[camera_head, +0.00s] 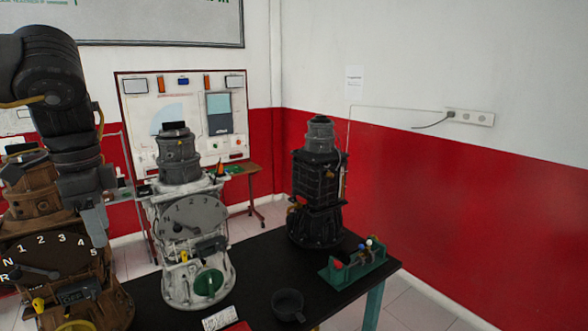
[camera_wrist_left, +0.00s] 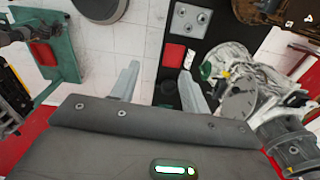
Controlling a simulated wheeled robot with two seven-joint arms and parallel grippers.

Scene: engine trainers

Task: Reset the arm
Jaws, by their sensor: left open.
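My left arm (camera_head: 62,110) comes in from the left and hangs down in front of the brown engine trainer. Its gripper (camera_head: 96,222) points downward, beside the brown trainer's dial in the picture. In the left wrist view the two pale fingers of the left gripper (camera_wrist_left: 158,90) stand apart with nothing between them. The brown engine trainer (camera_head: 35,190) is partly hidden by my arm. The white engine trainer (camera_head: 190,265) stands right of the gripper, with a grey numbered dial and a green round part. My right gripper does not show in the head view.
A black table (camera_head: 262,262) carries a black engine trainer (camera_head: 318,190), a dark bowl (camera_head: 287,304) and a green stand (camera_head: 355,265) with small tools. A display board (camera_head: 186,105) stands behind. The table between bowl and black trainer is bare.

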